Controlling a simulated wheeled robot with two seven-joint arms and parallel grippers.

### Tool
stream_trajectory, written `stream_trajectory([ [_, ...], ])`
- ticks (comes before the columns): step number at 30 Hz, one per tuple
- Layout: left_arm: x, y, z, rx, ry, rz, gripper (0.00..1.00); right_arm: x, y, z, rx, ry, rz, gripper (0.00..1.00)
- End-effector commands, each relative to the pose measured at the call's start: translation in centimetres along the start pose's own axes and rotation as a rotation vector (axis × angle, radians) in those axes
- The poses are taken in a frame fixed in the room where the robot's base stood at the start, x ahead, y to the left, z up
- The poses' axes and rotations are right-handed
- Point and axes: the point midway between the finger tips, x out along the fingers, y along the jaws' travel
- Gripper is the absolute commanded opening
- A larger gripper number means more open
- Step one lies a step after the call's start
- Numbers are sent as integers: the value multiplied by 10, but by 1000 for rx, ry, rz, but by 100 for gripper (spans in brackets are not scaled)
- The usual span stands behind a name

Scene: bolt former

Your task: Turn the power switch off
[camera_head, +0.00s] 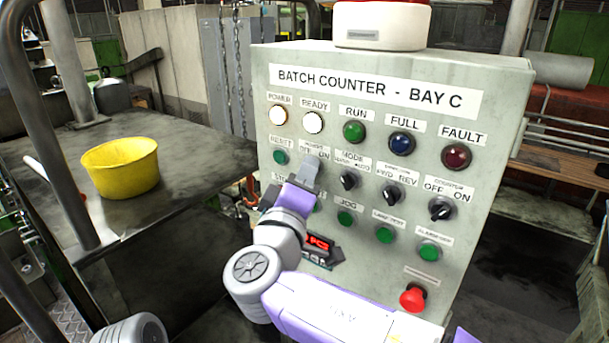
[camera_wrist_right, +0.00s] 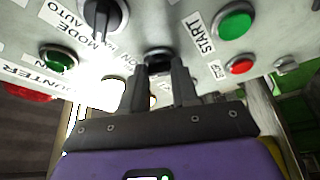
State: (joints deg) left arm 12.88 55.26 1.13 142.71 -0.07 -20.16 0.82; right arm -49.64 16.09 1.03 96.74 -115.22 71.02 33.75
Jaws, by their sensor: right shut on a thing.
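The grey control panel (camera_head: 270,80), labelled BATCH COUNTER - BAY C, stands in front of me. The power switch is a black rotary knob in the second row, with an OFF ON label (camera_head: 313,153) above it. My right gripper (camera_head: 306,176) covers the knob in the head view. In the right wrist view the two dark fingers (camera_wrist_right: 165,80) are closed around the black knob (camera_wrist_right: 158,58). Its exact angle is hidden. The POWER lamp (camera_head: 278,115) and READY lamp (camera_head: 313,122) look bright white. My left gripper is not in view.
The MODE knob (camera_head: 349,181) and the FWD/REV knob (camera_head: 391,195) sit to the right of my gripper. Green buttons (camera_head: 346,217) and a red mushroom button (camera_head: 413,298) are below. A yellow bucket (camera_head: 120,165) stands on a dark table (camera_head: 190,150) at left.

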Motion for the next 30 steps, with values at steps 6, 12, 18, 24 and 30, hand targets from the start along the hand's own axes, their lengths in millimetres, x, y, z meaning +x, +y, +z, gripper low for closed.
stream_trajectory([
  [6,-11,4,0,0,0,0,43,0,4,-1,-148,0,-64,0],
  [12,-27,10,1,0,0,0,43,1,6,-2,-323,0,-136,0],
  [18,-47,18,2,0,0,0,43,1,8,-3,-499,0,-209,0],
  [24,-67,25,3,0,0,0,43,2,9,-4,-657,0,-274,0],
  [30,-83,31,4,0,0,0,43,2,9,-4,-779,0,-324,0],
])
